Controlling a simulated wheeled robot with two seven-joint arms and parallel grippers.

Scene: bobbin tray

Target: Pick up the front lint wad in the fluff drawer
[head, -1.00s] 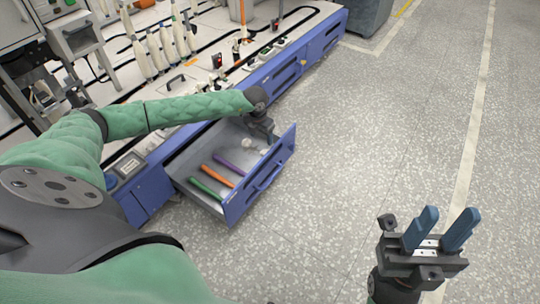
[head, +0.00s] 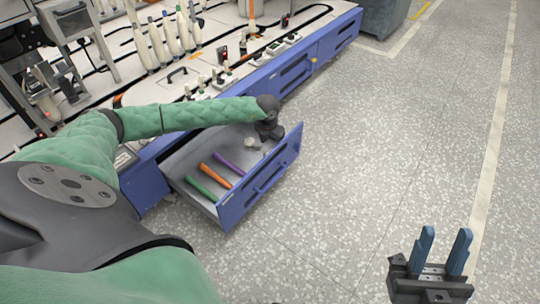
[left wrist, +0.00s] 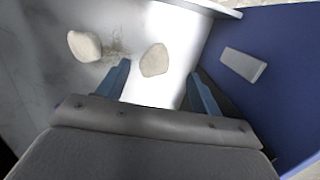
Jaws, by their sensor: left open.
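The fluff drawer (head: 222,213) is pulled out of the blue bench. Two pale lint wads lie on its floor. In the left wrist view the front lint wad (left wrist: 154,60), nearer the blue front panel, appears between my open fingers, a little beyond their tips. The other lint wad (left wrist: 84,45) lies to the left, outside the fingers; one wad also shows in the head view (head: 250,142). My left gripper (left wrist: 160,82) is open and empty, pointing down into the drawer; its fingers are mostly hidden in the head view. My right gripper (head: 445,236) is open and empty over the floor.
Green (head: 201,187), orange (head: 214,175) and purple (head: 229,163) rods lie in the drawer, left of my left gripper. A thin fibre tangle (left wrist: 116,48) lies between the wads. The blue front panel (left wrist: 275,85) stands close to the right finger. The speckled floor (head: 390,150) is clear.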

